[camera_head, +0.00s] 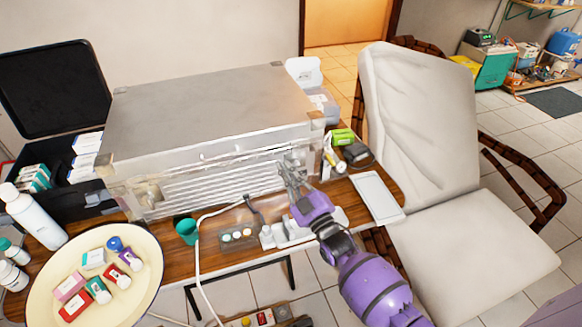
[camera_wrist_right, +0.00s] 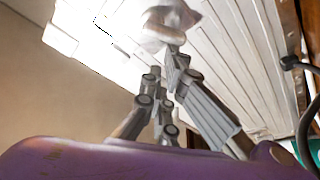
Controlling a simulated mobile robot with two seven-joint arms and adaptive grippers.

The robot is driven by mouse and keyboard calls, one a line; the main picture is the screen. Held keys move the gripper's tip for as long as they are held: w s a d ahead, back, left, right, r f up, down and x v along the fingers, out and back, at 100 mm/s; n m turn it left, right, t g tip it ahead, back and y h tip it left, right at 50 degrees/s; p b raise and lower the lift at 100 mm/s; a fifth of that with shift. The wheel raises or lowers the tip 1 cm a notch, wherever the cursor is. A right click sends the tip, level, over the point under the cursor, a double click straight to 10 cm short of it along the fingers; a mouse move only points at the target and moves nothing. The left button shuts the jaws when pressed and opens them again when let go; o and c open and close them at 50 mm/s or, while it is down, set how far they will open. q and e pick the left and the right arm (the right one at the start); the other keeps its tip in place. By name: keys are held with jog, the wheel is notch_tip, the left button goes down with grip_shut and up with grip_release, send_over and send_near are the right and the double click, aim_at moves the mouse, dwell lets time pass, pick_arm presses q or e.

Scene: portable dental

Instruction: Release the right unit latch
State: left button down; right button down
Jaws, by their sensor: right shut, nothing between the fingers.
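The portable unit (camera_head: 205,110) is a large grey metal case on the wooden table, with a ribbed front panel. Its right latch is largely hidden behind my fingers in the head view; a pale, glossy latch-like piece (camera_wrist_right: 172,20) shows on the ribbed front in the wrist view. My right gripper (camera_head: 284,170) reaches up from the lower right to the right end of the unit's front. It is shut and empty, with its fingertips (camera_wrist_right: 172,62) at or just below that piece. I cannot tell whether they touch it. My left gripper is out of view.
A cream round tray (camera_head: 145,285) with small boxes stands at the front left. A green cup (camera_head: 187,230), a small control box (camera_head: 238,237) and a white cable lie before the unit. A white tablet-like slab (camera_head: 377,197) and a pale chair (camera_head: 430,150) are at the right.

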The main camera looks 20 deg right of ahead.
jog(key=shift+f+n+g+y+p, duration=0.25)
jog(key=shift+f+n+g, duration=0.45)
jog(key=shift+n, duration=1.4)
jog(key=shift+f+n+g+y+p, duration=0.25)
jog(key=shift+f+n+g, duration=0.4)
jog(key=shift+n, duration=1.45)
jog(key=shift+f+n+g+y+p, duration=0.25)
jog(key=shift+f+n+g, duration=0.4)
jog(key=shift+n, duration=1.45)
jog(key=shift+f, duration=0.1)
